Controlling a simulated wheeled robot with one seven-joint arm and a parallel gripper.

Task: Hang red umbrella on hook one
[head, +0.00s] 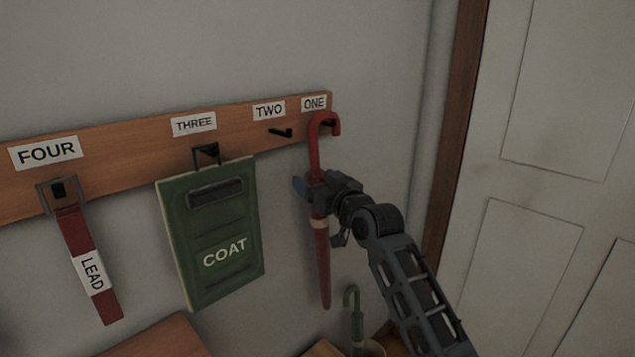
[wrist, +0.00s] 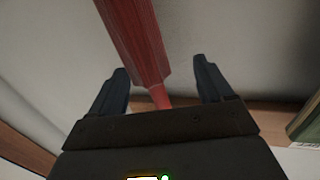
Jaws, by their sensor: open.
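The red umbrella (head: 322,262) hangs upright at the right end of the wooden board, its curved handle at hook one (head: 329,123), under the ONE label. The handle covers part of the hook, and I cannot see exactly how they touch. My gripper (head: 307,190) is at the umbrella's upper shaft, just below the handle. In the wrist view the umbrella (wrist: 135,40) passes between the two fingers (wrist: 160,88), with a gap on each side. The fingers are open around it.
Hook two (head: 281,132) is empty. A green COAT panel (head: 222,235) hangs on hook three and a red LEAD strap (head: 85,260) on hook four. A green-handled umbrella (head: 352,305) stands below in a holder. A door with a brown frame (head: 457,130) is at right.

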